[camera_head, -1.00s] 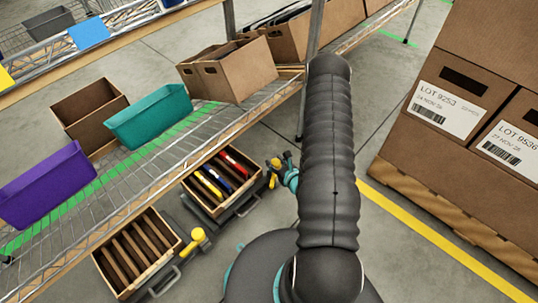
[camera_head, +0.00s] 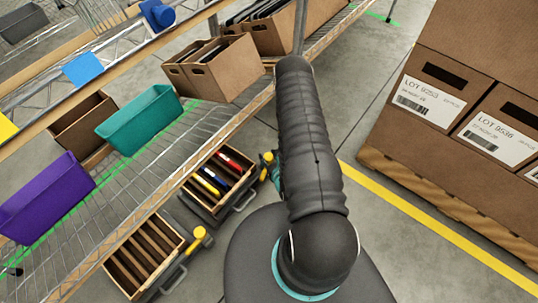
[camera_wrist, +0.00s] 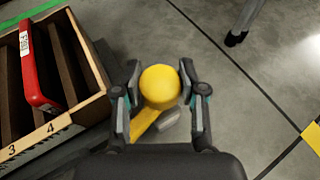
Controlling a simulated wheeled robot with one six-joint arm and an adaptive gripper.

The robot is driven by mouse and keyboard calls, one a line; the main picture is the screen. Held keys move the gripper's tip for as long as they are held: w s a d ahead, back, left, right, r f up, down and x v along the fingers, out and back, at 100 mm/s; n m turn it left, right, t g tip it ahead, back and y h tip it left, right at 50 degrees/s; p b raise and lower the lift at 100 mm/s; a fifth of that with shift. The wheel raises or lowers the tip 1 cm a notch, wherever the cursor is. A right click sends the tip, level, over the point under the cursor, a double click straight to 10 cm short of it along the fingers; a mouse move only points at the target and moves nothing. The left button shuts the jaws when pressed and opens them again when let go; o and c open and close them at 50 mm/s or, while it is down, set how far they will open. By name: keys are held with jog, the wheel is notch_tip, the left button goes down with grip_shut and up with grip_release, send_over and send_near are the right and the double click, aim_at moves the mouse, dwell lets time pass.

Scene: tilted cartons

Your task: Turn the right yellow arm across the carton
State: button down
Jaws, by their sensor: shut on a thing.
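The right carton (camera_head: 196,205) is an open wooden box with slots, holding red, yellow and blue items. It also shows at the left of the wrist view (camera_wrist: 88,108), with slots marked 3 and 4 and a red item. The right yellow arm (camera_wrist: 160,86) ends in a round knob beside the carton's right side, not over its opening. Its bar runs down-left from the knob. In the head view its knob (camera_head: 267,158) shows beside my arm. My gripper (camera_wrist: 160,76) is shut on the knob, one finger on each side. In the head view my arm mostly hides it.
A second slotted carton (camera_head: 145,255) with its own yellow arm (camera_head: 198,236) stands at lower left. The wire shelf (camera_head: 110,210) runs close above both cartons, with purple (camera_head: 45,198) and teal (camera_head: 140,122) bins. Large boxes (camera_head: 440,100) stand at right. Floor between is clear.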

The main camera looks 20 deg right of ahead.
jog(key=shift+d, duration=0.2)
jog(key=c, duration=0.6)
grip_release()
jog(key=shift+c, duration=0.2)
jog(key=shift+a, duration=0.1)
jog(key=v, duration=0.7)
jog(key=shift+s, duration=0.2)
jog(key=shift+r, duration=0.15)
